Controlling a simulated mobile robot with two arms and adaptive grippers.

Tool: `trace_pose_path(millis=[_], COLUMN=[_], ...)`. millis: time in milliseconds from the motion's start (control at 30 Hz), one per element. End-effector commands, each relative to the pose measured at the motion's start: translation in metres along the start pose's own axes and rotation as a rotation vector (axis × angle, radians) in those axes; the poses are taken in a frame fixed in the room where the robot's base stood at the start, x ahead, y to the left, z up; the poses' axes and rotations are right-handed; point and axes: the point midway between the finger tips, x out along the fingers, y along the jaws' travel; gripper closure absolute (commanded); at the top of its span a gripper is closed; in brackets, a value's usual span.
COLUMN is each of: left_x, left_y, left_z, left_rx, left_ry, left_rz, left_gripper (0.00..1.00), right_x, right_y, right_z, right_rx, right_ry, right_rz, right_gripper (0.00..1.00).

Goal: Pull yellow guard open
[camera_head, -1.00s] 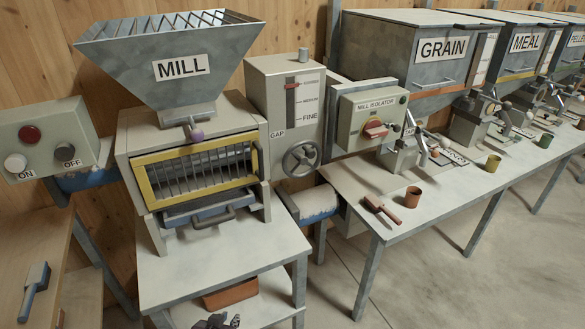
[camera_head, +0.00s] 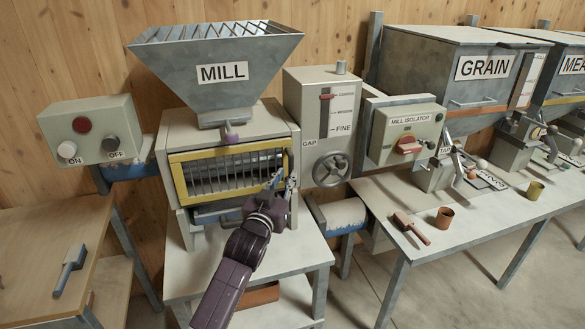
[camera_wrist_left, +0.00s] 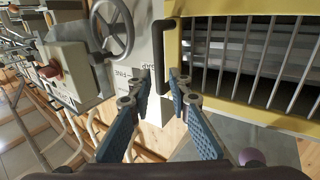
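My right gripper is not in view.
A gap handwheel (camera_head: 331,169) is right of the guard. The red-handled mill isolator (camera_head: 408,145) and the on/off box (camera_head: 100,133) flank the mill. A brush (camera_head: 412,229) and brown cup (camera_head: 444,217) lie on the right table. A drawer front (camera_head: 215,212) is below the guard.

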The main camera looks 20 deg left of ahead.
Motion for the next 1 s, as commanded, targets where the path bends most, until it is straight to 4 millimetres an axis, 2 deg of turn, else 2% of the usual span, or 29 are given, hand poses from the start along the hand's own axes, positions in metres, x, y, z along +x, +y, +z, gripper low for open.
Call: trace_pose_path(millis=[200,400,767,933,1000], left_x=[0.032,0.049,0.053,0.053,0.053], left_y=[0.001,0.001,0.001,0.001,0.001], left_z=[-0.001,0.0,0.001,0.001,0.001], left_rx=[0.0,0.0,0.0,0.0,0.0], left_ry=[0.0,-0.001,-0.001,-0.001,-0.001], left_rz=[0.0,0.001,0.001,0.001,0.001], left_gripper=[0.82,0.82,0.82,0.98,1.0], right_x=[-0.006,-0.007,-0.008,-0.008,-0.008], right_y=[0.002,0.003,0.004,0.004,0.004], right_z=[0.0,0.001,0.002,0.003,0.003], right_rx=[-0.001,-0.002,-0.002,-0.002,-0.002], right_ry=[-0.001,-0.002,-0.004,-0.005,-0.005], right_rz=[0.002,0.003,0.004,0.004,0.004], right_gripper=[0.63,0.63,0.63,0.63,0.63])
